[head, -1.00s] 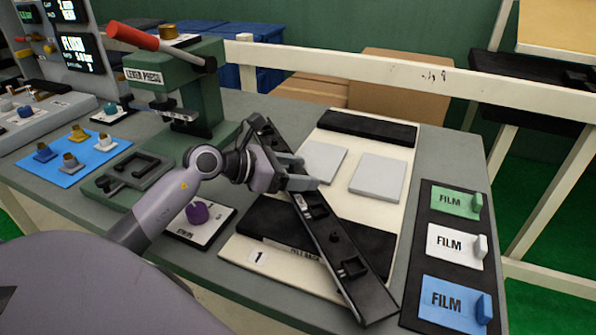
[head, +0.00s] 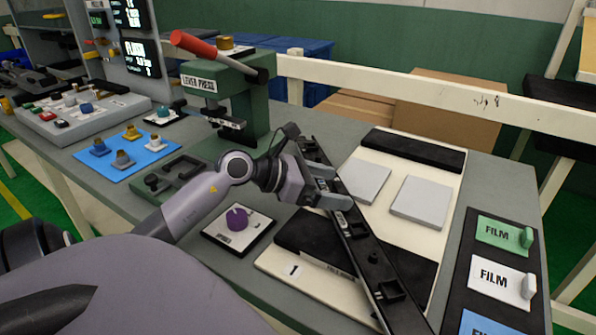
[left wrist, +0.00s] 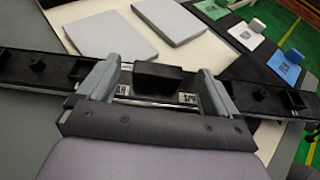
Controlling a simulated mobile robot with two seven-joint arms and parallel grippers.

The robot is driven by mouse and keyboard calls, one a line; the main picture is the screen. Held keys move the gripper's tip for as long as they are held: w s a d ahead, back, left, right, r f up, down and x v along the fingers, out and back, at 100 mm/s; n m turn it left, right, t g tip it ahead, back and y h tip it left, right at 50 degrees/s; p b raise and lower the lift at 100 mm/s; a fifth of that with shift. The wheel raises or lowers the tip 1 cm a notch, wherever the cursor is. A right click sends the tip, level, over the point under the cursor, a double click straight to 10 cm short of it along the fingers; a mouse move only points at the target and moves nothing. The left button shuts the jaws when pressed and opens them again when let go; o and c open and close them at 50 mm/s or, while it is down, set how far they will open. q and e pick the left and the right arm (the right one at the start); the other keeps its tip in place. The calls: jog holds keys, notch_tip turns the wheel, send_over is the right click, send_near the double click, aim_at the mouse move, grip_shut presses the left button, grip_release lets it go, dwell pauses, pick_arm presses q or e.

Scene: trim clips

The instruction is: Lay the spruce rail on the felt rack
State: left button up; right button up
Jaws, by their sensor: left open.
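The long dark rail (head: 372,258), which I take as the spruce rail, lies diagonally across a cream board with two black felt-like bars, apparently the felt rack (head: 270,257). It crosses the near bar (head: 305,236) and overhangs the board's left side. The far bar (head: 413,151) is clear of it. My left gripper (head: 330,187) is open at the rail's upper half. In the left wrist view its fingers (left wrist: 160,88) stand on either side of a raised black block (left wrist: 158,76) on the rail (left wrist: 262,98). Whether they touch it I cannot tell. My right gripper is out of view.
Two grey pads (head: 421,201) lie on the board. A green lever press (head: 240,100) stands behind my left arm. A purple-knob plate (head: 238,230) is left of the board, a black film panel (head: 462,262) right. A cream railing (head: 420,95) runs behind.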

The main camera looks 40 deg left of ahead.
pick_arm(q)
jog(key=b+v, duration=0.1)
jog(key=v, duration=0.8)
jog(key=shift+s, duration=0.2)
jog(key=shift+a, duration=0.15)
